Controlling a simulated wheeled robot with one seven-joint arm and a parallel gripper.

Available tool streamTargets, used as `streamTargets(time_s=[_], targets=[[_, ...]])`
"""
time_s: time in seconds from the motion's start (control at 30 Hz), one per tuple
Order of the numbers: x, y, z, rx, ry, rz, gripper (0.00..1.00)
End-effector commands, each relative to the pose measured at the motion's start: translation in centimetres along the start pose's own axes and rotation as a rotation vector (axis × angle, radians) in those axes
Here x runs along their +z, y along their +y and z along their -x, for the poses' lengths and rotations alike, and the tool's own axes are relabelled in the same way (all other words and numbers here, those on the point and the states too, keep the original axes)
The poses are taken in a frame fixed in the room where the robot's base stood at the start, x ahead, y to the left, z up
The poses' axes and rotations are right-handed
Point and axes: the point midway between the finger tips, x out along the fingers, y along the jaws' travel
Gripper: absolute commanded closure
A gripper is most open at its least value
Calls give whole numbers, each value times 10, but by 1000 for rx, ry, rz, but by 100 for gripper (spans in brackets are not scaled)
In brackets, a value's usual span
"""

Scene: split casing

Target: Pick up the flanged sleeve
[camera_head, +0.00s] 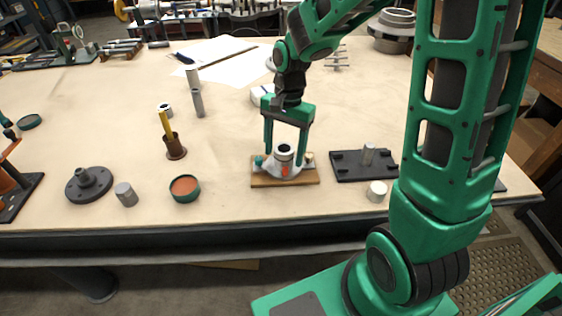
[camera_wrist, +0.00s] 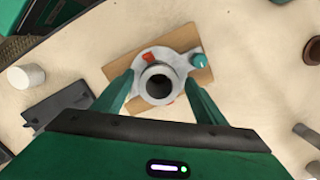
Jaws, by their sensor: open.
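A dark-mouthed, upright round sleeve (camera_head: 284,149), likely the flanged sleeve, stands in a pale grey casing (camera_head: 277,168) on a wooden board (camera_head: 310,179). In the wrist view the sleeve (camera_wrist: 158,93) shows as a dark ring with an open bore, in the middle of the casing (camera_wrist: 182,63). Its flange cannot be told apart clearly. My gripper (camera_head: 285,152) points down over the casing, open, with one finger on each side of the sleeve. In the wrist view the fingers (camera_wrist: 160,90) flank the sleeve, with visible gaps and nothing held.
A black plate (camera_head: 350,171) with a grey peg and a white cylinder (camera_head: 377,191) stand to the right. A teal-rimmed bowl (camera_head: 185,188), a brown cup (camera_head: 175,150) with a yellow rod and a dark flanged disc (camera_head: 88,185) stand left. Bare table lies between.

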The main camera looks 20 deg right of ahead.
Motion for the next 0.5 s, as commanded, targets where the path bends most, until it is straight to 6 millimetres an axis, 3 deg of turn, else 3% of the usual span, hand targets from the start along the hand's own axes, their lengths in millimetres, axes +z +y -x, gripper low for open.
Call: streamTargets(time_s=[0.1,0.37,0.5], targets=[[0,0,-9,0,0,1,35],[0,0,-10,-1,1,1,35],[0,0,-10,-1,0,1,68]])
